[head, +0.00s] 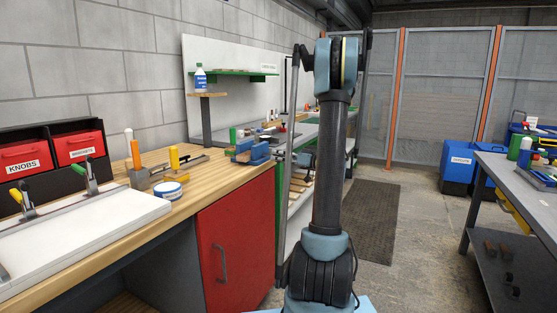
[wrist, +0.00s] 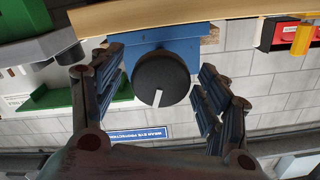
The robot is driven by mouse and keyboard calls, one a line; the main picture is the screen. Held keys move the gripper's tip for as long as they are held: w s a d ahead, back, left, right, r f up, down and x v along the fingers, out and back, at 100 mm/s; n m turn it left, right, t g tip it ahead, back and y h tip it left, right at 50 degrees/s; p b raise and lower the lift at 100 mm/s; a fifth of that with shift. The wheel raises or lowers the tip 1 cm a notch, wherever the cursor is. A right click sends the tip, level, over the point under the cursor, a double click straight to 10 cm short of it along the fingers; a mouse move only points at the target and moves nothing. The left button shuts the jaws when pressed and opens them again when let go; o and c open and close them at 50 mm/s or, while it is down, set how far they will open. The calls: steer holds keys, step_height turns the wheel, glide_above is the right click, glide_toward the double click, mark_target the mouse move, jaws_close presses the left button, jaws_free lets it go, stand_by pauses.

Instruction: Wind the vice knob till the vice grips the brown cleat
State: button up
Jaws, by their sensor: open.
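The blue vice (head: 256,152) stands at the far right end of the wooden bench in the head view. In the wrist view the blue vice body (wrist: 137,48) lies behind its round black knob (wrist: 160,72), which has a white mark pointing down in the picture. My gripper (wrist: 158,84) is open, with one finger on each side of the knob and gaps showing on both sides. A small brown piece (wrist: 211,34), perhaps the cleat, shows beside the vice; whether the jaws touch it is hidden.
The wooden bench (head: 222,172) also carries a white board (head: 95,232) with toggle clamps, a tape roll (head: 168,190) and upright handles. Red bins (head: 25,157) stand at the left.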

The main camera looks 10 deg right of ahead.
steer(key=shift+w+a, duration=0.3)
steer(key=shift+a, duration=0.05)
steer(key=c, duration=1.1)
steer(key=shift+m, duration=0.4)
steer(key=m, duration=0.3)
steer(key=shift+d+m, duration=0.1)
steer(key=shift+m, duration=2.3)
